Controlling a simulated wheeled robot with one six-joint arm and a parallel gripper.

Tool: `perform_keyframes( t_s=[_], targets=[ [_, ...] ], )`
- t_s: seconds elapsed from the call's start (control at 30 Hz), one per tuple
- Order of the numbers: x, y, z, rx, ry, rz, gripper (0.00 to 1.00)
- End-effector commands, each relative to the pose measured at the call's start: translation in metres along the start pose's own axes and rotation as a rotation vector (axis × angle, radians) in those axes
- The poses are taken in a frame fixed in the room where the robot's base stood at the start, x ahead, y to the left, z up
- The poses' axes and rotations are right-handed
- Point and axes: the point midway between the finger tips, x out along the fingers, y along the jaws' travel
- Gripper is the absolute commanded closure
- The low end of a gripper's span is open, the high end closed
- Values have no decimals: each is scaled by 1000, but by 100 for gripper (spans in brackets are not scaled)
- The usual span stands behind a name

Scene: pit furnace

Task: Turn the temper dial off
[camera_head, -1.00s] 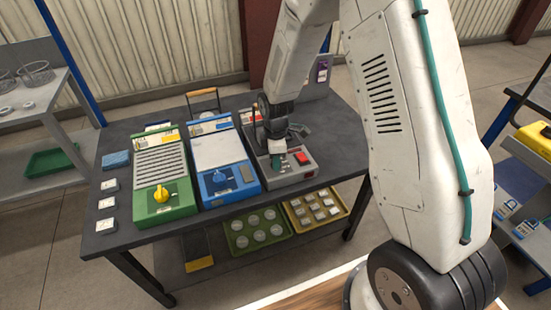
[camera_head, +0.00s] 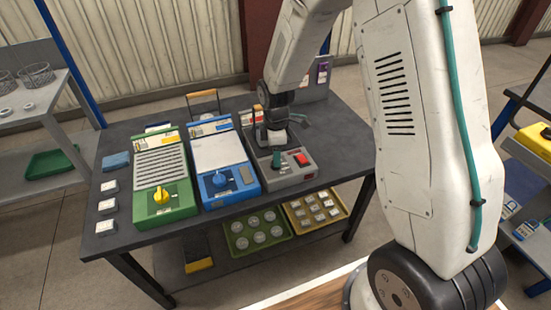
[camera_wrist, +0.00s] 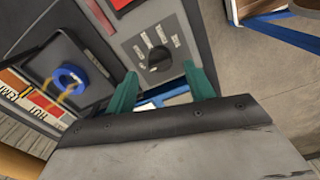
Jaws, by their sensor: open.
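A grey box (camera_head: 285,172) with a red switch (camera_head: 301,159) and a small dark control (camera_head: 276,160) stands at the right of the dark table. I cannot tell for sure which control is the temper dial. My gripper (camera_head: 275,136) is over the back part of this box, apart from the dark control. In the wrist view my gripper's teal fingers (camera_wrist: 163,88) are spread and empty. Beyond them lies a grey panel (camera_wrist: 135,38) with a dark round spot (camera_wrist: 158,56) ringed by pale marks. The dial's setting cannot be read.
A blue unit (camera_head: 222,165) with a blue knob and a green unit (camera_head: 163,185) with a yellow knob stand left of the grey box. Small blocks line the table's left edge. Trays (camera_head: 259,246) sit on the lower shelf. The table's (camera_head: 325,150) right front is fairly clear.

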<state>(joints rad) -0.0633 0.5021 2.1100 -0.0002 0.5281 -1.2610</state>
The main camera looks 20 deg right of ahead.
Motion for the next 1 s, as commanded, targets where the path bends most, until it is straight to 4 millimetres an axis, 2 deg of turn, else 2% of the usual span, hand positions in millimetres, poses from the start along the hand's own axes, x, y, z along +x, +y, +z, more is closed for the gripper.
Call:
perform_keyframes(
  t_s=[0.1,0.3,0.8,0.93,1.0],
  targets=[
    [-21,1,0,0,1,4,47],
    [-40,0,0,0,0,1,47],
    [-41,0,0,5,0,0,47],
    [-41,-3,1,77,-6,-16,47],
    [-39,-13,4,156,-21,-50,47]
  ],
)
